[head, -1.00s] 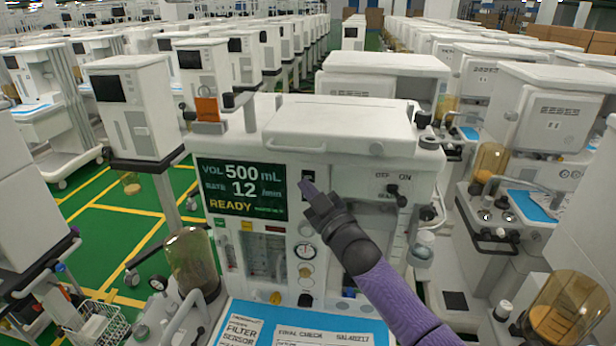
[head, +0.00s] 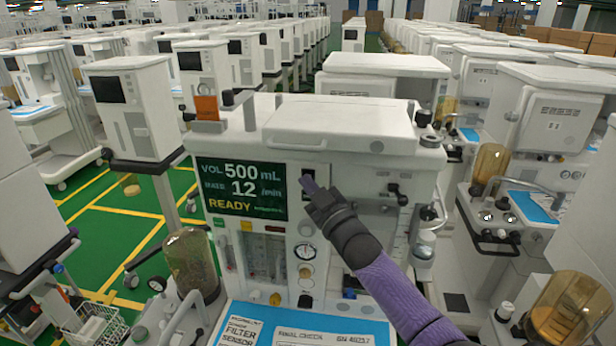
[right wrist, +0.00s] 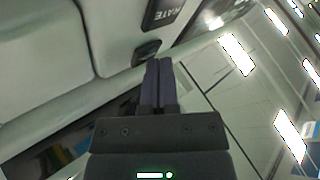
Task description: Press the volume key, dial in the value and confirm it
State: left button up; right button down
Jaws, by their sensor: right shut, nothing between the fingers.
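The anaesthesia machine's screen (head: 240,188) reads VOL 500 mL, RATE 12 /min and READY. My right gripper (head: 307,182) is shut and empty, with its fingertips at the small dark keys on the panel right of the screen. A dark key (head: 308,174) shows just above the fingertips. In the right wrist view the shut fingers (right wrist: 158,64) point at a small dark control (right wrist: 147,50), close to it; I cannot tell whether they touch. A key marked RATE (right wrist: 165,14) lies beyond it. My fingers hide part of the panel. My left gripper is not in view.
Gauges and flow tubes (head: 265,256) sit below the screen. Papers on a blue work surface (head: 232,312) lie at the front. A dark knob (head: 402,200) sticks out right of my gripper. Other carts stand close on the right; green floor is open on the left.

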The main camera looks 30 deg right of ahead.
jog(key=shift+w+d+b, duration=0.2)
jog(key=shift+w+b, duration=0.05)
jog(key=shift+b, duration=0.05)
jog(key=shift+s, duration=0.1)
dwell(0.5)
jog(key=shift+s+a+r+p, duration=0.15)
jog(key=shift+s+a+p, duration=0.2)
jog(key=shift+p, duration=0.35)
jog(key=shift+s+a, duration=0.15)
jog(key=shift+s, duration=0.1)
jog(key=s+a+p, duration=0.1)
jog(key=s+p, duration=0.1)
jog(key=s+a+p, duration=0.2)
